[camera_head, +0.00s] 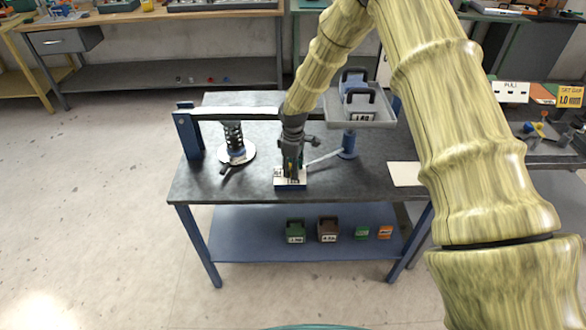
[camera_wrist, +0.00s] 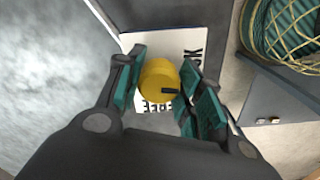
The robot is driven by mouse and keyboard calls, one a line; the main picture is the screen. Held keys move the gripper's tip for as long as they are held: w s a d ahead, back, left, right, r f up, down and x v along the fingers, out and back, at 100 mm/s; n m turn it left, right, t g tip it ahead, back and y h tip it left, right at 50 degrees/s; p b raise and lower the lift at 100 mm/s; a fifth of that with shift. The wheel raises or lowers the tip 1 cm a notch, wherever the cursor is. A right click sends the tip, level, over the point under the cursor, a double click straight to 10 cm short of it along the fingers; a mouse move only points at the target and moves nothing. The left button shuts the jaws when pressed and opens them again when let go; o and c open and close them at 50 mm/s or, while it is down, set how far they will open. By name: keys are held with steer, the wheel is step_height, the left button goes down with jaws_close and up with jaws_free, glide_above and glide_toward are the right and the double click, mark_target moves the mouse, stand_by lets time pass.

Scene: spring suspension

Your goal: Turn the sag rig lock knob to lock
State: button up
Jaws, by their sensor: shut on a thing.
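The lock knob is a yellow round knob (camera_wrist: 159,82) with a dark pointer mark, seen in the wrist view on a white label plate (camera_wrist: 200,42). The plate reads "FREE" below the knob and a word ending in "CK" at its upper right. The dark mark on the knob points right in the wrist view. My gripper (camera_wrist: 157,88) has its teal-padded fingers on both sides of the knob, shut on it. In the head view my gripper (camera_head: 291,165) points down over the small block with the white plate (camera_head: 290,184) at the table's front edge; the knob is mostly hidden there.
Weights and small blocks stand on the blue lower shelf (camera_head: 250,260). The table's front left is clear.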

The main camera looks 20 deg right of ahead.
steer(key=shift+d+n, duration=0.1)
steer(key=shift+n, duration=0.8)
steer(key=o, duration=1)
steer(key=shift+d, duration=0.1)
steer(key=shift+r, duration=0.15)
steer(key=shift+w+r, duration=0.1)
steer(key=shift+r, duration=0.25)
step_height(320, 180, up, 11)
